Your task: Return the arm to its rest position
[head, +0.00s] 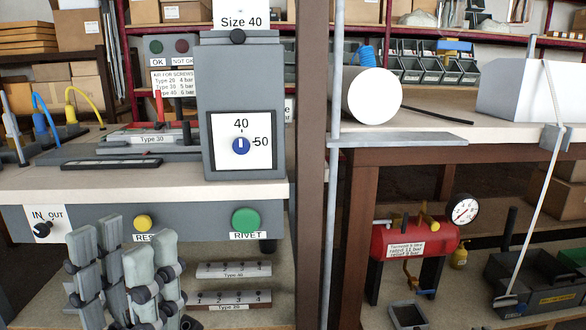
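My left gripper (124,240) shows at the bottom left, in front of the workstation's front panel. Its grey fingers point up and stand apart, with nothing held between them. The rest of the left arm is hidden below the picture's edge. My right gripper is not in view.
A workbench (90,185) carries a grey machine housing (238,75) with a blue-knobbed dial. Its front has a yellow button (142,222) and a green RIVET button (246,221). A brown post (311,170) stands right of it. A red air tank (410,240) sits on the right lower shelf.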

